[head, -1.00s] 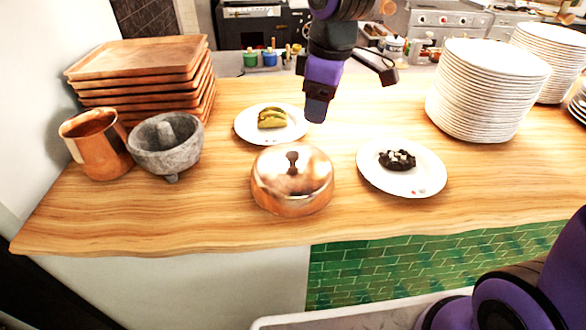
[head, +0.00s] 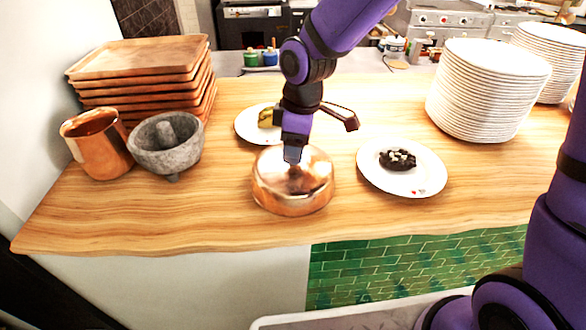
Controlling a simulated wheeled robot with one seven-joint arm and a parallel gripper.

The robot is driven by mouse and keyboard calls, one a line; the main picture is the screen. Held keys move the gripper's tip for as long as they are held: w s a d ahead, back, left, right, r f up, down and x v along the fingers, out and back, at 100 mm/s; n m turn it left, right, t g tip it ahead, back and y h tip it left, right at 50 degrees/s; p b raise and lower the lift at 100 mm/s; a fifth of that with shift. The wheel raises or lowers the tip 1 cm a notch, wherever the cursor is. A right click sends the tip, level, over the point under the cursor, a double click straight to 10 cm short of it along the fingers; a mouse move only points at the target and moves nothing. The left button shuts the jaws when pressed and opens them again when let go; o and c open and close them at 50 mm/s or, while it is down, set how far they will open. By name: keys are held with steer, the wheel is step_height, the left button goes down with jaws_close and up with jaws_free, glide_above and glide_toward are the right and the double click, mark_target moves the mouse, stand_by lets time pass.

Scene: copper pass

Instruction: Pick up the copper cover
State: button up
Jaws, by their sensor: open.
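The copper cover (head: 287,196) is a shiny round dome standing on the wooden counter, near its front edge. My gripper (head: 293,160) points down at the top of the cover, right where its small dark knob is. The gripper hides most of the knob, and I cannot tell whether the fingers are around it or just above it. The gripper is open. The cover sits flat on the counter.
A plate with a taco (head: 250,127) is close behind, partly hidden by my arm. A plate with dark food (head: 400,186) lies right. Left stand a stone mortar (head: 160,155), copper mug (head: 98,150) and wooden trays (head: 140,60). Tall plate stacks (head: 485,95) stand back right.

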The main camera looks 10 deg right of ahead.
mark_target(293, 169)
steer(key=shift+a+f, duration=0.15)
steer(key=shift+f, duration=1.35)
steer(key=c, duration=1.1)
steer(key=shift+r, duration=0.1)
